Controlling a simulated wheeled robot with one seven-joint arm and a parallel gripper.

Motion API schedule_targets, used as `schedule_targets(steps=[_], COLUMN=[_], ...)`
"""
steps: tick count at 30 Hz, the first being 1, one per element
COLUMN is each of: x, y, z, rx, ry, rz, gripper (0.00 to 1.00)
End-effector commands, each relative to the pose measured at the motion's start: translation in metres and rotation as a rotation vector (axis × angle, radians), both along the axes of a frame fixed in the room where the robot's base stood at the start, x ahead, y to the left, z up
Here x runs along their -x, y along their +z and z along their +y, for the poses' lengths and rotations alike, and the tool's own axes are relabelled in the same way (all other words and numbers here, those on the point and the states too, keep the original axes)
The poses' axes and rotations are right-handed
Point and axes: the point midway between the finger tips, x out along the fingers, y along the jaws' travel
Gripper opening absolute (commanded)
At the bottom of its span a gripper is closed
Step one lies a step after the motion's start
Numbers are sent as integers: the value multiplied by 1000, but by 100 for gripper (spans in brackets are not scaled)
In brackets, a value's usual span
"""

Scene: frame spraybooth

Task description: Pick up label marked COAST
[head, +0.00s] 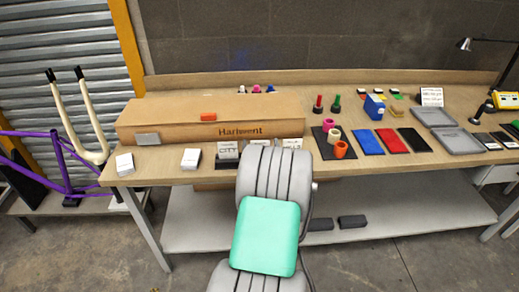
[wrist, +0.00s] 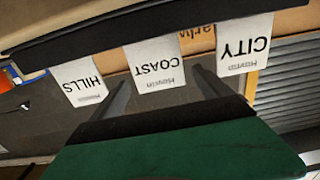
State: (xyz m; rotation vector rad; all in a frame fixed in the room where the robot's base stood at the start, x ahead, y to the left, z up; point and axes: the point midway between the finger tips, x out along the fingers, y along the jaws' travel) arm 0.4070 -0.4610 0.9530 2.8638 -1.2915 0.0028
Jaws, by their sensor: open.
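The white label marked COAST (wrist: 158,66) appears upside down in the middle of the wrist view. The CITY label (wrist: 246,42) is to its right and the HILLS label (wrist: 80,80) to its left. My gripper (wrist: 162,84) is open, with its two dark fingers pointing toward the COAST label, one toward each side. Nothing is held; I cannot tell whether the fingers touch the label. In the head view the CITY label (head: 228,150) stands at the bench's front edge, and my arm covers the gripper and much of the labels beside it.
A long cardboard box (head: 180,117) lies on the workbench (head: 170,171) behind the labels. White card stacks (head: 190,159) sit to the left. Orange and cream rings, cloths and grey trays (head: 462,141) fill the right side. A purple bike frame (head: 48,166) stands at left.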

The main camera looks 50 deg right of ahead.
Motion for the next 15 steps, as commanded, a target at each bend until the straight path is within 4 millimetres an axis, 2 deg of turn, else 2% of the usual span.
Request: schedule_targets(steps=[7,15], x=[-25,-27], y=[2,-1], z=[-28,-33], rx=[0,0], ry=[2,-3], rz=[1,1], gripper=[89,89])
